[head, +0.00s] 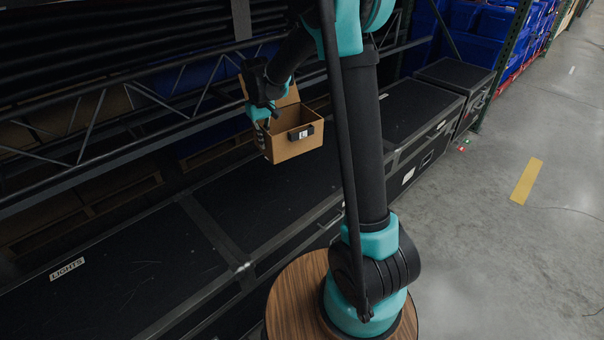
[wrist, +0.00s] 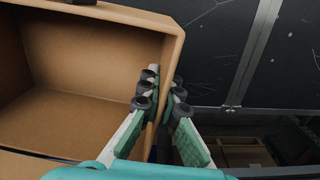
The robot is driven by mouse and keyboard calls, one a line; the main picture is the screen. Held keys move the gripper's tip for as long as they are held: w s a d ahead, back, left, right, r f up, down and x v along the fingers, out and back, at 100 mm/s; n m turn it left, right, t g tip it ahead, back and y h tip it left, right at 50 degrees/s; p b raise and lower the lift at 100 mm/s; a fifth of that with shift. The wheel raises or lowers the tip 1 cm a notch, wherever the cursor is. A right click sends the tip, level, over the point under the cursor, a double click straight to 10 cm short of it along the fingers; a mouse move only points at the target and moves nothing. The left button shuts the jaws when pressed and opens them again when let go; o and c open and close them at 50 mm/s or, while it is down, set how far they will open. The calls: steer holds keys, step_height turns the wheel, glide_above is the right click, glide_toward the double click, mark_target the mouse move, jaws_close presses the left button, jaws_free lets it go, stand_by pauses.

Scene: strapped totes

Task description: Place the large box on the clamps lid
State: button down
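The large box (head: 297,146) is a brown, open-topped cardboard box with a dark patch and a white "L" label on its front. It is in the air above the row of black cases, and looks empty. My gripper (head: 264,116) is at its left side, pinching one wall. In the wrist view the fingers (wrist: 160,92) lie on both sides of the box's wall (wrist: 166,50). No lid marked clamps can be read. A black lid marked "LIGHTS" (head: 120,262) is at the lower left, and another black lid (head: 275,195) lies below the box.
More black cases (head: 408,108) continue toward the upper right. A rack with dark metal beams (head: 130,140) runs close behind the box and my gripper. Blue bins (head: 470,25) stand at the top right. The grey floor on the right is open. The visible case tops look clear.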

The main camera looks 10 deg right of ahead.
steer(key=a+r, duration=0.1)
steer(key=a, duration=0.1)
glide_above(264, 194)
steer(key=shift+n, duration=0.3)
step_height(264, 194, down, 19)
steer(key=shift+s+f, duration=0.15)
steer(key=shift+f, duration=0.2)
steer(key=c, duration=1.7)
jaws_free()
step_height(264, 194, up, 12)
steer(key=s+d+r+m+t, duration=0.1)
steer(key=s+d+r, duration=0.2)
steer(key=s+d, duration=0.3)
steer(key=s+d+r+m+t, duration=0.1)
steer(key=s+d+r+m, duration=0.15)
steer(key=s+d, duration=0.55)
steer(key=s, duration=0.2)
steer(key=s+d+f+m+t, duration=0.1)
steer(key=s+d, duration=0.2)
steer(key=s, duration=0.2)
steer(key=s+d+f+m+t, duration=0.1)
steer(key=s+d, duration=0.1)
steer(key=s, duration=0.3)
steer(key=shift+s+d+f, duration=0.1)
steer(key=shift+s+d, duration=0.1)
steer(key=shift+s, duration=0.05)
